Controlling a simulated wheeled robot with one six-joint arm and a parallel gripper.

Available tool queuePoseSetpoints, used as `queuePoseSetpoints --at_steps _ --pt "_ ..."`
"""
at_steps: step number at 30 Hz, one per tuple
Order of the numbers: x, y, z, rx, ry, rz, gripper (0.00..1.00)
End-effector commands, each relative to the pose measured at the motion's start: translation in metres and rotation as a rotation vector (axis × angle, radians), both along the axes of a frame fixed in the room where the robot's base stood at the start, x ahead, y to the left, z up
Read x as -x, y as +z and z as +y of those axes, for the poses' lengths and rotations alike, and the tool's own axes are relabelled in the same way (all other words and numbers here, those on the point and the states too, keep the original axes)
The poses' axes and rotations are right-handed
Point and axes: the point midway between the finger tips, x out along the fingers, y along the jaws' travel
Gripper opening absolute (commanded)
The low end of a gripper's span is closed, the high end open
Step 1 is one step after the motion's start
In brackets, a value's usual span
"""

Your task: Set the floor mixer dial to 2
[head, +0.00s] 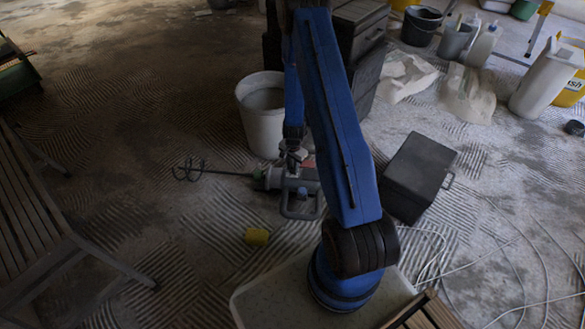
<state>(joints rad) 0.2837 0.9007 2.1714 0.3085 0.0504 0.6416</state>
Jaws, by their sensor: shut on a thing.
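The floor mixer (300,190) lies on the ridged floor in the middle of the head view. It has a grey body with a looped handle at the front, and its shaft and wire whisk (190,170) point left. My gripper (293,160) reaches down onto the top of the mixer body from behind my blue arm. It is small and partly merged with the mixer in the picture, shut on the dial there. The dial itself is hidden by the gripper, and its setting cannot be read.
A white bucket (258,125) stands just behind the mixer. A dark box (418,175) is to the right, with pale cables on the floor below it. A slatted wooden bench (35,210) stands at left. Bare floor lies between.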

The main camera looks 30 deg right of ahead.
Motion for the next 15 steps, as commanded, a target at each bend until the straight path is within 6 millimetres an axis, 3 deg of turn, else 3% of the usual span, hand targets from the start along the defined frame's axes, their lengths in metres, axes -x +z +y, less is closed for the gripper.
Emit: queuePoseSetpoints --at_steps 8,15 --pt "-0.0001 0.0002 -0.0004 0.000 0.116 0.000 0.01" --pt "0.0000 0.0002 -0.0007 0.000 0.320 0.000 0.01"
